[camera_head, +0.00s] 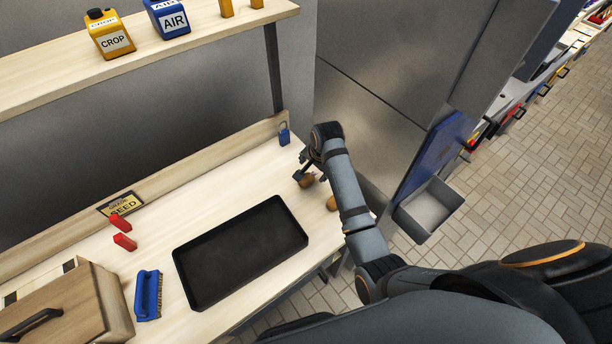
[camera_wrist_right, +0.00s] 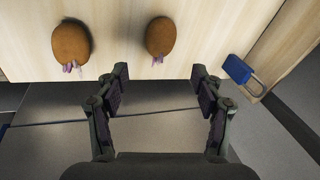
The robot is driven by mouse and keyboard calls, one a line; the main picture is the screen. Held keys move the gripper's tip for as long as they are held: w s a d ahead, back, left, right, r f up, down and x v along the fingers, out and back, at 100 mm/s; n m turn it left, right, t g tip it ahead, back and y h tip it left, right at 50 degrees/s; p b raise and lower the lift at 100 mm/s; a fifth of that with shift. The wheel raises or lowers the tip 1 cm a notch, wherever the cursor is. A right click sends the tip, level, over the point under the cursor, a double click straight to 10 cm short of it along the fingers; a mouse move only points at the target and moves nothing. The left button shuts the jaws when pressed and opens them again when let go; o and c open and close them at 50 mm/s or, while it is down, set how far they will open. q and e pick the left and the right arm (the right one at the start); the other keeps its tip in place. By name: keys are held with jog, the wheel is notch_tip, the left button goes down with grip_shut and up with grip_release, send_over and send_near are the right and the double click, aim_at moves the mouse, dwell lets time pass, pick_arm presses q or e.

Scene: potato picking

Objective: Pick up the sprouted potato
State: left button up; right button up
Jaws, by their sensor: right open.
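Two brown potatoes lie at the right end of the workbench. The one nearer the blue padlock (camera_head: 306,181) shows beside my right gripper (camera_head: 302,170); the other (camera_head: 331,203) is partly behind my right arm. In the right wrist view, the nearer-padlock potato (camera_wrist_right: 160,36) and the other potato (camera_wrist_right: 72,42) both carry small purple sprouts at one end. My right gripper (camera_wrist_right: 159,74) is open and empty there, with the first potato just beyond its fingertips and roughly centred between them. My left gripper is not in view.
A black tray (camera_head: 184,274) lies on the workbench (camera_head: 196,208), left of the potatoes. A blue padlock (camera_wrist_right: 238,70) stands by the bench's back ledge. Red blocks (camera_head: 124,242), a blue brush (camera_head: 147,295) and a wooden box (camera_head: 85,300) are farther left. A grey wall rises behind.

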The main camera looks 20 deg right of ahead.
aim_at(309, 176)
jog(key=shift+x, duration=1.2)
jog(key=shift+w+d+f, duration=0.1)
jog(key=shift+w+f, duration=0.15)
jog(key=shift+f, duration=0.05)
jog(key=shift+a+p+x, duration=0.2)
jog(key=shift+p+x, duration=0.4)
jog(key=shift+x, duration=1.7)
jog(key=shift+f, duration=0.35)
jog(key=shift+s, duration=0.15)
jog(key=c, duration=0.4)
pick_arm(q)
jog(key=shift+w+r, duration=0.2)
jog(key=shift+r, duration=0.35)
pick_arm(e)
jog(key=c, duration=0.9)
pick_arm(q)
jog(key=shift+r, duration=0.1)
pick_arm(e)
jog(key=shift+o, duration=0.2)
jog(key=shift+r, duration=0.15)
